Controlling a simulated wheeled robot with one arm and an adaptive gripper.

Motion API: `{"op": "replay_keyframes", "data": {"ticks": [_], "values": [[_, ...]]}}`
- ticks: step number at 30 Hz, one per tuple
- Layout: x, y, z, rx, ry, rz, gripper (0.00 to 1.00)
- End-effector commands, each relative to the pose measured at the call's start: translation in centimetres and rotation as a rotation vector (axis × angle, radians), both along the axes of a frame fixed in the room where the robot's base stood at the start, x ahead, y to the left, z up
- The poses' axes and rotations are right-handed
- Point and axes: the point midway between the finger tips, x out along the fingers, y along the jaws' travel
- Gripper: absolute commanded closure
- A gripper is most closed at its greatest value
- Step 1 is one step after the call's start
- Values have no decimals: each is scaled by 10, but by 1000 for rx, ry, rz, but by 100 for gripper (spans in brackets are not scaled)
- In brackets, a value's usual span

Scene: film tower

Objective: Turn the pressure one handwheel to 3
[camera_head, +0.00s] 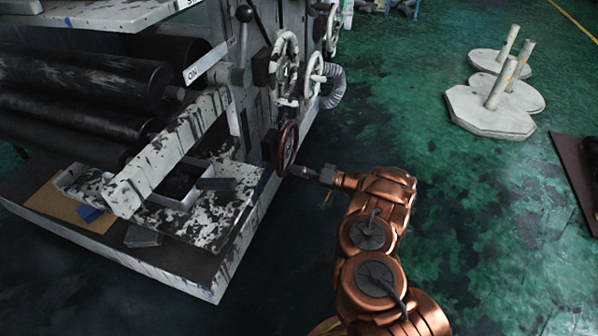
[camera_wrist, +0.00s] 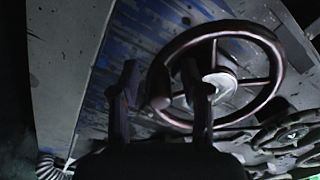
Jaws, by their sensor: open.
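A dark red handwheel (camera_head: 287,148) stands on the side of the machine in the head view. In the wrist view the same spoked handwheel (camera_wrist: 268,88) fills the middle and right, with a pale hub and a knob on its left rim. My gripper (camera_head: 302,171) is at the wheel's lower right edge in the head view. In the wrist view my gripper (camera_wrist: 160,90) has its two fingers apart, with the knob showing between them. I cannot tell whether the fingers touch it. No pressure number or dial is readable.
Two pale handwheels (camera_head: 285,62) (camera_head: 314,75) sit higher on the machine, near a lever with a black ball (camera_head: 244,14). Rollers (camera_head: 80,85) and a worn platform (camera_head: 190,218) are at left. White posts on bases (camera_head: 490,110) stand at right.

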Motion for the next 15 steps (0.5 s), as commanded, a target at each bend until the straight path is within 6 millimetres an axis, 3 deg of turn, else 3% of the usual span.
{"op": "replay_keyframes", "data": {"ticks": [8, 15], "values": [[-9, -26, 0, 1, 0, -2, 54], [-24, -71, 0, -1, 0, -4, 54]]}}
